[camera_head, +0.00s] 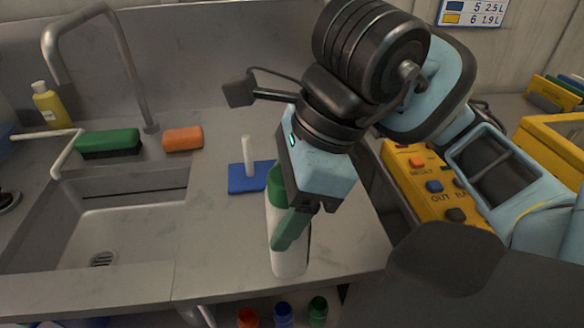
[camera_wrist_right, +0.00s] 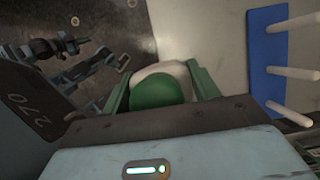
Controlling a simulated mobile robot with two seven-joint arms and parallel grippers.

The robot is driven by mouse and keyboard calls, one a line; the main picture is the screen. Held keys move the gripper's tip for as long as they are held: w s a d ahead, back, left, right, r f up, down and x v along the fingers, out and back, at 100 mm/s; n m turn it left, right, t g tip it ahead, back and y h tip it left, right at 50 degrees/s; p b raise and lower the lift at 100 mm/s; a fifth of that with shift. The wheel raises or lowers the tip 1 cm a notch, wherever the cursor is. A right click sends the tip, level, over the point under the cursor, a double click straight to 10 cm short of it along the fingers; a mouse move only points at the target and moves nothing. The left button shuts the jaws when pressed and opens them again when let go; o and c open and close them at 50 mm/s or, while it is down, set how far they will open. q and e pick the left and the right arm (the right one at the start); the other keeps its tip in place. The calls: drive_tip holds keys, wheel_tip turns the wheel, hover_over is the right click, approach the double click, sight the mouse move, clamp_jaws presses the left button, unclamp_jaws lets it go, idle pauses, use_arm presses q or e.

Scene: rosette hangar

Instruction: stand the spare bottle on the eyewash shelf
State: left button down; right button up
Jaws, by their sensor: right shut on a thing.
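The spare bottle (camera_head: 289,258), white with a green cap, is upright over the front part of the steel counter. My right gripper (camera_head: 288,222) is shut on it from above, its green fingers on either side. The right wrist view shows the green cap (camera_wrist_right: 163,92) and white shoulder between the fingers (camera_wrist_right: 160,88). I cannot tell whether its base touches the counter. My left gripper is not in view. I cannot make out a shelf clearly marked as the eyewash shelf.
A blue base with white pegs (camera_head: 243,182) stands just left of the bottle. A sink (camera_head: 120,225), green brush (camera_head: 108,143), orange sponge (camera_head: 182,139) and yellow bottle (camera_head: 49,107) are farther left. A yellow button panel (camera_head: 425,190) is right. Coloured bottles (camera_head: 283,314) sit below the counter's edge.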

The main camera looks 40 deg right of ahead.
drive_tip(key=w+d+f, duration=0.4)
drive_tip(key=w+d, duration=0.2)
drive_tip(key=shift+d+f, duration=0.2)
drive_tip(key=shift+f, duration=0.15)
drive_tip(key=shift+w+b, duration=0.1)
drive_tip(key=shift+b, duration=0.2)
drive_tip(key=shift+f, duration=0.2)
drive_tip(key=o, duration=1.4)
drive_tip(key=shift+o, duration=0.2)
